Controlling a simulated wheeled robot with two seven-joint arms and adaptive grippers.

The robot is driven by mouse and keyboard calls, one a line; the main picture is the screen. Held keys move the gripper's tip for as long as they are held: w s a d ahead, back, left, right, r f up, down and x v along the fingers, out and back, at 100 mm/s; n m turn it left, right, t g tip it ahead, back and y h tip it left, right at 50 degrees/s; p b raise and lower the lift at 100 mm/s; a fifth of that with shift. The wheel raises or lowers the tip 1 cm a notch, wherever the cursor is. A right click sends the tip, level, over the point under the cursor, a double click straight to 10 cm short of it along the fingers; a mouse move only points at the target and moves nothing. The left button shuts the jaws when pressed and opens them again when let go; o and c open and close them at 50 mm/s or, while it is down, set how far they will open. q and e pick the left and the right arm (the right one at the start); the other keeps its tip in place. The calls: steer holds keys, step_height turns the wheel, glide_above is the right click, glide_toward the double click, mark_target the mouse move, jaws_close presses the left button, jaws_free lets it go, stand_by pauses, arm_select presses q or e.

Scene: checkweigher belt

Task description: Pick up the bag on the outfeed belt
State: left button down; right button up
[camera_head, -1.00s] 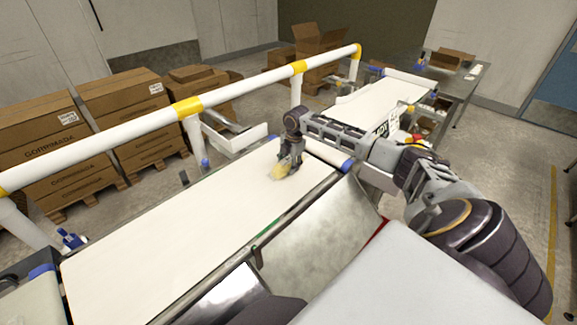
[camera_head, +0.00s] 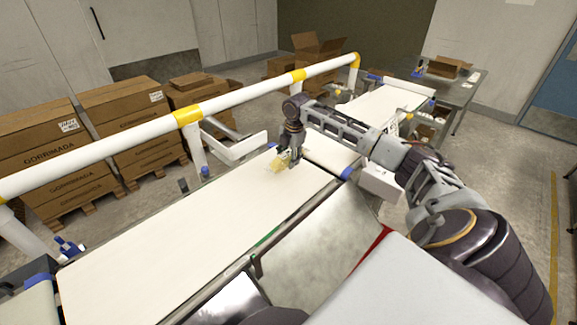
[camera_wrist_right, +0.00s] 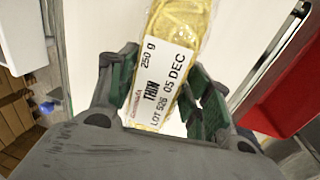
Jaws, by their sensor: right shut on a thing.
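The bag is a clear pack with yellow contents and a white printed label reading "250 g", "THIN" and "05 DEC". In the head view the bag (camera_head: 277,164) is at the far end of the white outfeed belt (camera_head: 175,225). My right gripper (camera_head: 290,158) is shut on it from above. In the wrist view the bag (camera_wrist_right: 178,25) sits between the two green-padded fingers of the right gripper (camera_wrist_right: 162,95), its upper part reaching past them. I cannot tell how far the bag is from the belt surface. My left gripper is not in view.
A white guard rail (camera_head: 245,88) with yellow bands runs along the belt's far side. Stacked cartons (camera_head: 120,105) stand on pallets behind it. A further white belt (camera_head: 385,105) leads to a table with an open box (camera_head: 449,68). A metal chute (camera_head: 310,235) lies on the near side.

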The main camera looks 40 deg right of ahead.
mark_target(288, 152)
steer(key=shift+r, duration=1.5)
